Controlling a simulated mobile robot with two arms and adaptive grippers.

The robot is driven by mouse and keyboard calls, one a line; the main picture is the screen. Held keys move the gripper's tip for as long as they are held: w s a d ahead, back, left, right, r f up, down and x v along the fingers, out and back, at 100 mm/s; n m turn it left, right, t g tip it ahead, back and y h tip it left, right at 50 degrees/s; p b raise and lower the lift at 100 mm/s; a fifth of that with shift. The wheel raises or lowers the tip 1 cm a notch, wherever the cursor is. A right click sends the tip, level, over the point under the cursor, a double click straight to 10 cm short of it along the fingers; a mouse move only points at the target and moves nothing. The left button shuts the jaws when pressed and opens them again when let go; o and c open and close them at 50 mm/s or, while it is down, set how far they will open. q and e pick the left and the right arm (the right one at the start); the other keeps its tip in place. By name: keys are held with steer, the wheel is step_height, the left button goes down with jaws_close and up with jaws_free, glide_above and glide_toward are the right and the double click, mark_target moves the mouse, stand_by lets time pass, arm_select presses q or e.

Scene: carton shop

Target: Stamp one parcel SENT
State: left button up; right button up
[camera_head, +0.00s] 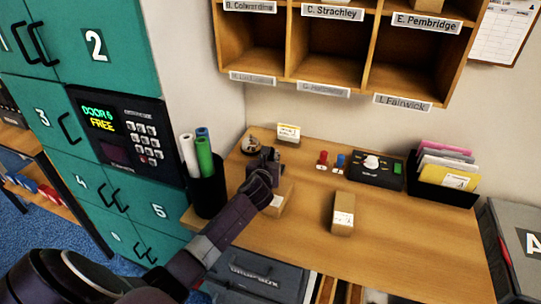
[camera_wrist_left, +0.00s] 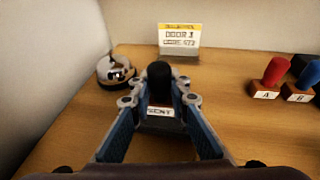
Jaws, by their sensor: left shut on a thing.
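My left gripper (camera_head: 265,160) is near the back left of the wooden desk. In the left wrist view its two fingers (camera_wrist_left: 159,100) are closed around a stamp with a black knob (camera_wrist_left: 159,74) and a SENT label (camera_wrist_left: 160,111). I cannot tell whether the stamp's base touches the desk. A brown parcel (camera_head: 277,205) with a white label lies just in front of the gripper, partly hidden by my arm. A second brown parcel (camera_head: 343,213) with a white label lies farther right, clear of the gripper. My right gripper is not in view.
A silver bell (camera_wrist_left: 116,70) stands left of the stamp, and a door-code card (camera_wrist_left: 179,38) behind it. Red-handled (camera_head: 322,160) and blue-handled (camera_head: 340,161) pieces stand right, beside a dark device (camera_head: 375,173). A folder holder (camera_head: 447,182) and a cup of rolls (camera_head: 208,190) flank the desk.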

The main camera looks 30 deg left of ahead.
arm_select(q)
steer(key=shift+f, duration=0.6)
stand_by(0.7)
step_height(320, 180, up, 7)
steer(key=p, duration=0.7)
steer(key=shift+r+p, duration=0.15)
steer(key=shift+p, duration=0.15)
stand_by(0.3)
